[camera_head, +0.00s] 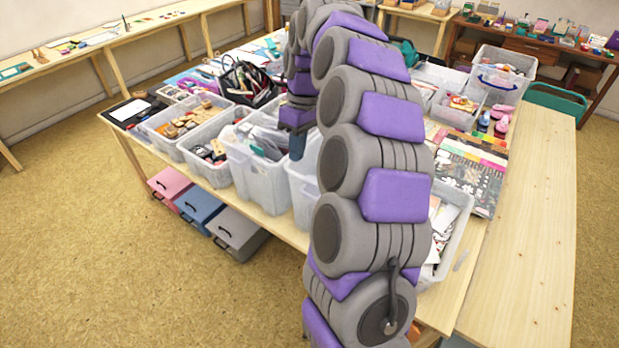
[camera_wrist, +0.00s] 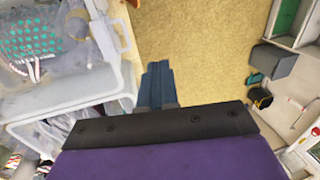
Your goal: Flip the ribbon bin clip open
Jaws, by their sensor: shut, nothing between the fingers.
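My gripper (camera_wrist: 157,70) is shut and empty, its two blue-grey fingers together in the middle of the wrist view. In the head view my gripper (camera_head: 297,148) points down at the front edge of the table, by two clear plastic bins. One clear bin (camera_head: 243,178) is left of the fingers and another (camera_head: 304,205) is below them, partly hidden by my arm. In the wrist view a translucent bin (camera_wrist: 60,102) fills the left side. A pale clip or handle (camera_wrist: 127,38) on its rim lies left of the fingertips, apart from them. I cannot tell for certain whether this is the ribbon bin's clip.
More bins with stamps and packets crowd the wooden table (camera_head: 545,190), whose right side is bare. Pink, blue and grey boxes (camera_head: 235,228) stand on the floor below. Open floor (camera_wrist: 205,40) shows beyond the fingers in the wrist view.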

